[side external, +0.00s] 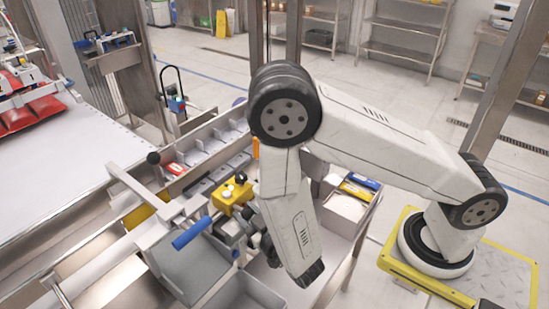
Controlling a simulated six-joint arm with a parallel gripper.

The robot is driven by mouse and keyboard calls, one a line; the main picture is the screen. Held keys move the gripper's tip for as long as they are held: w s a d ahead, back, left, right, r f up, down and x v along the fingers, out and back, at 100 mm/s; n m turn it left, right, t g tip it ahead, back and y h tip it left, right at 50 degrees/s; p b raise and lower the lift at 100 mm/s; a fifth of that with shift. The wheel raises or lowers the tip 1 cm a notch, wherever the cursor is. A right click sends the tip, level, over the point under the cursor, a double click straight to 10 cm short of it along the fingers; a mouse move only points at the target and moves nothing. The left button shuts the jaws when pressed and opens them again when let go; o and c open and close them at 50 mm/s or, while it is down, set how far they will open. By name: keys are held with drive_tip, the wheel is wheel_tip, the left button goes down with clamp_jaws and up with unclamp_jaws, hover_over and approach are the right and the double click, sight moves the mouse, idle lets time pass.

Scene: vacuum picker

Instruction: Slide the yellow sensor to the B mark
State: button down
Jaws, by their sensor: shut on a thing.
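The yellow sensor (229,197) is a small block with dark and pale knobs on top. It sits at the grey rail structure, left of my arm's lower link. My gripper (232,222) is at the sensor's near side and shut on it; the fingertips are partly hidden and small. A blue cylindrical handle (191,232) is just left of the gripper. I cannot make out a B mark in this view.
A grey divided tray (215,140) runs behind the sensor, with a red-and-white box (175,169) at its left. A white bin (345,207) with coloured boxes is to the right of my arm. A white conveyor (60,150) with red packs lies left.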

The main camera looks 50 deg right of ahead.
drive_tip(key=shift+a, duration=1)
drive_tip(key=shift+c, duration=1.8)
unclamp_jaws()
drive_tip(key=shift+s, duration=0.2)
drive_tip(key=s+a, duration=0.1)
drive_tip(key=s, duration=0.6)
drive_tip(key=shift+s+a, duration=0.2)
drive_tip(key=shift+a, duration=0.05)
drive_tip(key=shift+w+d, duration=0.1)
